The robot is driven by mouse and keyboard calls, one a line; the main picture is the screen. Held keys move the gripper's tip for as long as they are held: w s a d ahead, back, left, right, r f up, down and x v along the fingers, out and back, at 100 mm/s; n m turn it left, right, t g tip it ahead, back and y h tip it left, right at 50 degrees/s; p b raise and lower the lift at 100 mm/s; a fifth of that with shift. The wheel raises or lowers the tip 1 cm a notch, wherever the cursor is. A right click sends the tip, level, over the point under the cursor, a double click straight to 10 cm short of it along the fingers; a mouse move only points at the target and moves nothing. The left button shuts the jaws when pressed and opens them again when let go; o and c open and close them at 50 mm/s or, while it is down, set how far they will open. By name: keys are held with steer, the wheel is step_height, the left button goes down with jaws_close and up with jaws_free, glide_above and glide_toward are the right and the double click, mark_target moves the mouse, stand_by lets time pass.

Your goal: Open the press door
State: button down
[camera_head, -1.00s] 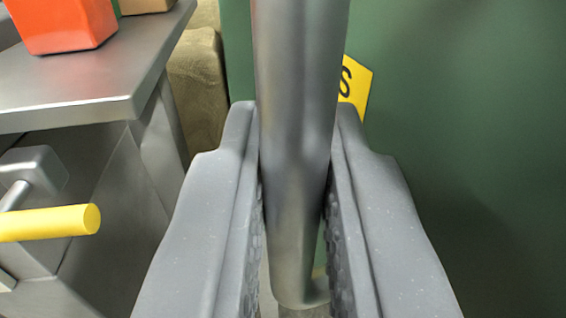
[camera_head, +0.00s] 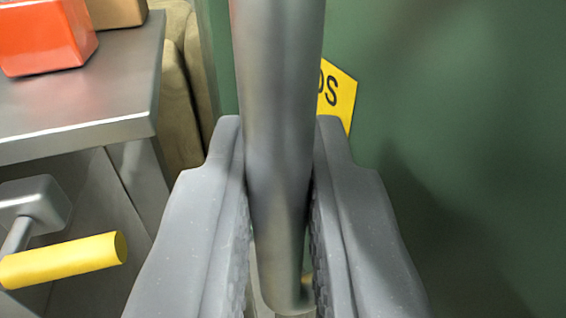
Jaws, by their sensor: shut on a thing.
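The press door is a green panel (camera_head: 450,120) that fills the right of the view. A vertical grey metal bar handle (camera_head: 282,80) stands in front of it. My gripper (camera_head: 282,165) is shut on this handle, with one grey finger on each side of it. A yellow sign (camera_head: 342,98) with black letters is on the green panel, partly hidden behind the handle. The handle's lower end shows between the fingers; its top runs out of view.
A grey metal table (camera_head: 90,110) stands at the left with an orange box (camera_head: 45,35) and a tan box (camera_head: 117,12) on it. A yellow-gripped lever (camera_head: 65,260) sticks out below. Tan sacks (camera_head: 178,90) stand between table and panel.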

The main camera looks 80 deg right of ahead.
mark_target(268, 47)
steer(key=c, duration=1.5)
jaws_free()
steer(key=shift+s+a, duration=0.1)
steer(key=shift+a, duration=0.3)
steer(key=shift+c, duration=0.2)
steer(key=shift+d, duration=0.2)
steer(key=shift+d+r, duration=0.1)
step_height(268, 47, up, 4)
steer(key=shift+f, duration=0.2)
steer(key=shift+s+f+p, duration=0.15)
steer(key=shift+s+p, duration=0.15)
steer(key=shift+s, duration=0.4)
steer(key=s+d+r, duration=0.1)
steer(key=s, duration=1.3)
steer(key=shift+s+d+r, duration=0.15)
steer(key=shift+d, duration=0.15)
steer(key=shift+a, duration=0.15)
